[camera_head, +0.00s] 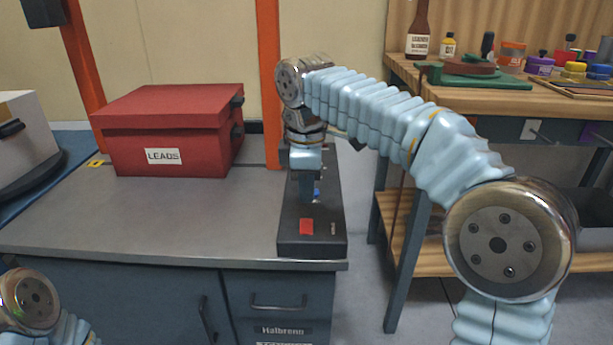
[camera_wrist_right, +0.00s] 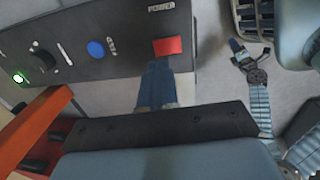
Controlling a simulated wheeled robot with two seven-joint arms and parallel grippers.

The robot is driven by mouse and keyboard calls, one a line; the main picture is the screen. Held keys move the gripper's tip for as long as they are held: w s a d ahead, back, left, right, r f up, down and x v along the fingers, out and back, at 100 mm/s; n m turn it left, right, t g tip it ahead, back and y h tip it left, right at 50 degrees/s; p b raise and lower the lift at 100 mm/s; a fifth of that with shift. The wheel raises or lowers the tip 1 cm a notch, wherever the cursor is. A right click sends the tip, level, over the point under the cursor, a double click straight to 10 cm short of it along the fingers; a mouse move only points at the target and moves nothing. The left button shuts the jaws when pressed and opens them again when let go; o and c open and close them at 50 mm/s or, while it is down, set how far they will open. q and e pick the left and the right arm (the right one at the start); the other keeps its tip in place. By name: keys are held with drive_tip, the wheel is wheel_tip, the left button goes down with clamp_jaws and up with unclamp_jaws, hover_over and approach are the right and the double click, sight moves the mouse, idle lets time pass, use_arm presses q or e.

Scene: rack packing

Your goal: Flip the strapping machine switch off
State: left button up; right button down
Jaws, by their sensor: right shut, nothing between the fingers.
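The strapping machine (camera_head: 311,226) is a long dark box at the right end of the grey counter. Its red power switch (camera_head: 306,227) is at the near end; in the right wrist view the switch (camera_wrist_right: 168,46) lies under the POWER label. A blue button (camera_wrist_right: 96,48), a black knob (camera_wrist_right: 43,60) and a lit green lamp (camera_wrist_right: 19,78) are further along the panel. My right gripper (camera_head: 307,200) is shut and empty, pointing down just beyond the switch; its fingertips (camera_wrist_right: 158,68) appear beside the switch. Contact cannot be told. My left gripper (camera_wrist_right: 240,55) appears small in the wrist view, its jaws unclear.
A red LEADS box (camera_head: 168,130) stands on the counter (camera_head: 150,215), left of the machine. An orange post (camera_head: 269,85) rises close beside the machine's far part. A wooden workbench (camera_head: 480,97) with bottles and jars is at right. The counter's front middle is clear.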

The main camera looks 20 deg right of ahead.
sight(306, 228)
drive_tip(key=f, duration=0.2)
drive_tip(key=f+b, duration=0.1)
drive_tip(key=f, duration=0.2)
drive_tip(key=shift+w+d+f, duration=0.1)
drive_tip(key=shift+w+f, duration=0.2)
drive_tip(key=shift+f, duration=0.1)
drive_tip(key=p, duration=0.2)
drive_tip(key=shift+w+r+g+p, duration=0.2)
drive_tip(key=shift+g+p, duration=0.1)
drive_tip(key=shift+g, duration=0.1)
drive_tip(key=shift+f+b, duration=0.4)
drive_tip(key=shift+f, duration=0.15)
drive_tip(key=shift+s, duration=0.25)
drive_tip(key=shift+s+a, duration=0.25)
drive_tip(key=shift+s, duration=0.4)
